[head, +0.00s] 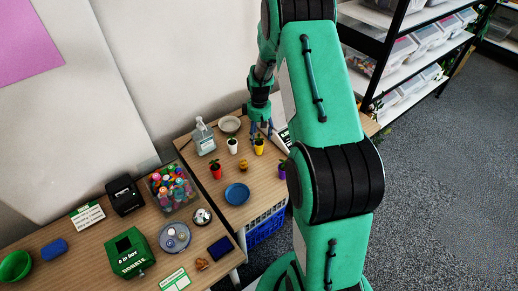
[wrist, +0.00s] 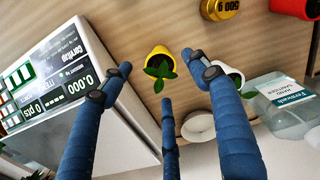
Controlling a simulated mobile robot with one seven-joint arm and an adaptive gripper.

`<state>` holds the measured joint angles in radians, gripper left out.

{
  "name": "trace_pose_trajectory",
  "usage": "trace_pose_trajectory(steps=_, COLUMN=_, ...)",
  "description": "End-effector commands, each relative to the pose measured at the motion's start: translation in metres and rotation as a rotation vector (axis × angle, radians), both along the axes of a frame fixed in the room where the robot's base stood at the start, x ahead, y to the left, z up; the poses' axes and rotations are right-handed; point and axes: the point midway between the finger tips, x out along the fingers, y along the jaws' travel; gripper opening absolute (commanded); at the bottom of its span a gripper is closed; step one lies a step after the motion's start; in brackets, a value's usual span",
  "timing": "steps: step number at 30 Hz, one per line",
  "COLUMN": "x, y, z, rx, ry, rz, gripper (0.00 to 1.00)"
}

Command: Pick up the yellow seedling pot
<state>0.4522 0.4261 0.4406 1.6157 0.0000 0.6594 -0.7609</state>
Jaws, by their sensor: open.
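The yellow seedling pot (head: 259,150) stands upright on the wooden table, with a small green plant in it. In the wrist view the yellow pot (wrist: 158,52) lies ahead of my fingers, between the tips of the outer two. My gripper (head: 262,127) is open and empty, just above and behind the pot in the head view. In the wrist view my gripper (wrist: 162,82) shows three blue fingers spread apart. I see no finger closed on the pot, and contact is hard to tell.
A white pot (head: 233,149) and a sanitizer bottle (head: 203,139) stand left of the yellow pot. A scale (wrist: 75,95) is close on its other side. A brass weight (head: 243,166), red pot (head: 216,173), purple pot (head: 282,172) and bowl (head: 229,125) are nearby.

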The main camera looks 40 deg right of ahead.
Motion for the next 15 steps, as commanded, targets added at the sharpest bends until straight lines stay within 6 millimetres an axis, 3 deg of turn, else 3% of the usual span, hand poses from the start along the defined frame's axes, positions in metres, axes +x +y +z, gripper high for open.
trace_pose_trajectory(steps=4, x=0.0001, y=0.0, z=-0.0112, rx=0.0, ry=0.0, rz=0.0, gripper=0.61)
trace_pose_trajectory(steps=15, x=0.0, y=0.0, z=-0.0126, rx=0.0, ry=0.0, rz=0.0, gripper=0.61)
